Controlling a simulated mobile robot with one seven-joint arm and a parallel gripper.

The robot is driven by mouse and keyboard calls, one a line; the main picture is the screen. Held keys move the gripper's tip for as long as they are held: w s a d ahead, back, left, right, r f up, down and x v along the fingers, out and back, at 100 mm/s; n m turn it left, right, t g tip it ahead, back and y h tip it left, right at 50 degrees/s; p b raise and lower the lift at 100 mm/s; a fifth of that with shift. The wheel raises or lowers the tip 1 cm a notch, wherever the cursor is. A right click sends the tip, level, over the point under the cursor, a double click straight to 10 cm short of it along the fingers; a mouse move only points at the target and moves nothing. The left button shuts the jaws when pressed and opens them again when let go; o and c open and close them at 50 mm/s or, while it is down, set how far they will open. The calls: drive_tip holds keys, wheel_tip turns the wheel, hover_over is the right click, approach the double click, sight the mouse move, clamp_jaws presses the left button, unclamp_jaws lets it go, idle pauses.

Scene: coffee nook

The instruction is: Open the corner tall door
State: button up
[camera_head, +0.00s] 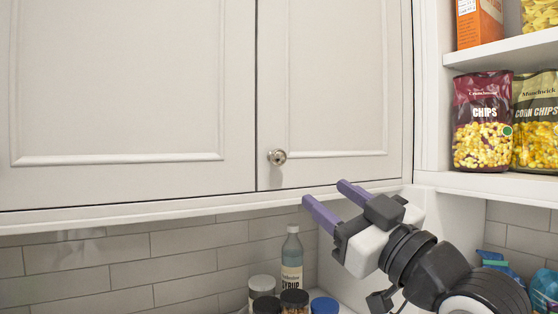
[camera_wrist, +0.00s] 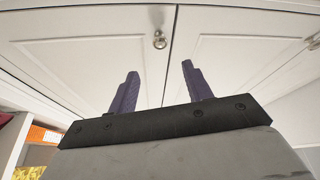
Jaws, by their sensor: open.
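A white panelled cabinet door (camera_head: 335,80) fills the upper middle of the head view, at the corner beside the open shelves. It is shut. Its round metal knob (camera_head: 277,157) sits at the door's lower left, near the seam with a wider door. My gripper (camera_head: 325,192) is open and empty, below and to the right of the knob, with its purple fingers pointing up and left. In the wrist view the knob (camera_wrist: 159,40) shows beyond the gap between the fingertips (camera_wrist: 160,70), apart from both.
The wider white door (camera_head: 120,80) on the left is shut. Open shelves (camera_head: 500,50) at right hold chip bags (camera_head: 482,135) and an orange box (camera_head: 480,20). A syrup bottle (camera_head: 291,262) and several jars stand below the cabinet, near my arm.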

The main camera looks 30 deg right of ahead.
sight(280, 159)
drive_tip(key=p+x, duration=0.4)
drive_tip(key=x, duration=0.7)
drive_tip(key=shift+r+p, duration=0.25)
drive_tip(key=shift+p, duration=0.15)
drive_tip(key=shift+w+a, duration=0.1)
drive_tip(key=shift+w, duration=0.6)
drive_tip(key=shift+c, duration=0.4)
clamp_jaws()
